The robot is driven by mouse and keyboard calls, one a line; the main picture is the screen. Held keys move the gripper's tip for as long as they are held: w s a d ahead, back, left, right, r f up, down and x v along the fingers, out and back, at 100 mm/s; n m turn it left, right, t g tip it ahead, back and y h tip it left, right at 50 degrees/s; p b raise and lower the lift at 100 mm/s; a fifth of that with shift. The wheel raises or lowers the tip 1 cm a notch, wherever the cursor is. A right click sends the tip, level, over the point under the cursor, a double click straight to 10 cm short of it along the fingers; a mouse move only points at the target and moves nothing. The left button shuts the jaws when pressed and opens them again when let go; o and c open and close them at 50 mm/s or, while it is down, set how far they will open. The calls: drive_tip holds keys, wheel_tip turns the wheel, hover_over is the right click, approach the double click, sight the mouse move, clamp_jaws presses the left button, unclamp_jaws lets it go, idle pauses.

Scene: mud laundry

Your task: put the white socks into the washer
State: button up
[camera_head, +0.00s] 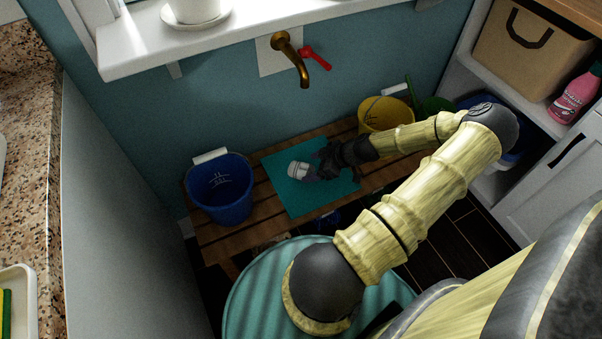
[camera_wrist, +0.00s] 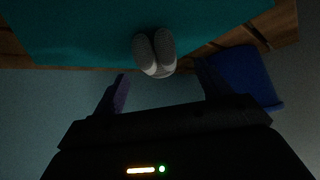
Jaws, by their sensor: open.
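The white socks (camera_wrist: 154,53) lie together as a small pale bundle on a teal mat (camera_wrist: 85,35) in the wrist view. They also show as a pale shape (camera_head: 298,169) on the mat (camera_head: 290,201) in the head view, at my gripper's end. My gripper (camera_wrist: 162,88) is open, with one dark finger on each side of the picture and the socks beyond and between them. I cannot tell whether the fingers touch the socks. My gripper (camera_head: 312,172) is dark and partly blurred into shadow in the head view. No washer can be made out for sure.
A slatted wooden bench (camera_head: 246,226) bears the mat, a blue bucket (camera_head: 219,188) at left and a yellow bucket (camera_head: 386,113) at right. A brass tap (camera_head: 291,58) juts from the wall above. A round teal ribbed top (camera_head: 252,300) stands in front. Shelves are at right.

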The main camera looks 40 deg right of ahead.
sight(301, 170)
drive_tip(key=shift+w+a+f, duration=0.15)
drive_tip(key=shift+w+f, duration=0.1)
drive_tip(key=shift+f, duration=0.1)
drive_tip(key=b+x, duration=0.2)
drive_tip(key=x, duration=0.3)
drive_tip(key=shift+w+f, duration=0.15)
idle(0.4)
drive_tip(key=c, duration=1.2)
drive_tip(key=shift+o, duration=0.2)
